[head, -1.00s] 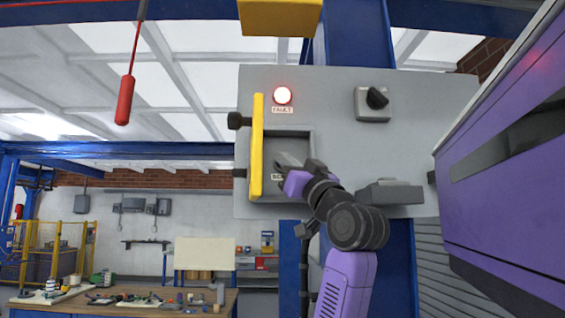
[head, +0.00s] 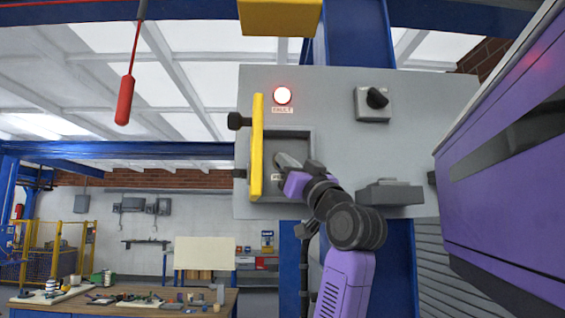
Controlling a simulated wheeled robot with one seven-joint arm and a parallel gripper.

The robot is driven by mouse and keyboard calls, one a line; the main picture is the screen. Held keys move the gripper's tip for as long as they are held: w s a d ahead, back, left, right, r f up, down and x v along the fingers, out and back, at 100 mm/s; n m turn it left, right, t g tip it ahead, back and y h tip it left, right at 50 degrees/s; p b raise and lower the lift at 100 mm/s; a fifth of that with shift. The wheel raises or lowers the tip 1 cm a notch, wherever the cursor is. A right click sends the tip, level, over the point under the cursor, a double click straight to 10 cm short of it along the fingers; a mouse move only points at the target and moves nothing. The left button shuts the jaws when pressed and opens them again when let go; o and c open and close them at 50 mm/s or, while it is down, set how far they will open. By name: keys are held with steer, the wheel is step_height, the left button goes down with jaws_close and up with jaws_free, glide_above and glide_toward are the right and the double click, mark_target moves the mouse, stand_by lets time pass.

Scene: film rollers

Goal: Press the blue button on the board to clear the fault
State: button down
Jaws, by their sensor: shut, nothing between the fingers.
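The grey board (head: 340,90) is mounted upright in front of me. A yellow cover (head: 257,148) stands swung open at the left edge of a recessed box (head: 304,134) in the board. My gripper (head: 280,160) is shut and empty, with its fingers inside the recess. The blue button is not visible; my gripper and wrist hide part of the recess. A partly covered label (head: 277,177) shows below the fingers. The fault lamp (head: 282,95), above the recess, glows with a reddish-white light. I cannot tell whether the fingertips touch anything.
A black rotary switch (head: 377,98) sits at the board's upper right, and a grey box (head: 390,193) juts out at lower right. A purple machine (head: 510,170) fills the right side. A red pendant handle (head: 124,100) hangs at left. A cluttered workbench (head: 150,300) stands lower left.

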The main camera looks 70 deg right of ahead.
steer(key=shift+w+d, duration=0.2)
steer(key=shift+d, duration=0.25)
stand_by(0.6)
stand_by(0.4)
steer(key=shift+s+a, duration=0.35)
steer(key=shift+a, duration=0.45)
steer(key=a, duration=0.1)
steer(key=s+a, duration=0.1)
steer(key=a, duration=0.1)
steer(key=s+a, duration=0.1)
steer(key=shift+a, duration=0.35)
stand_by(0.7)
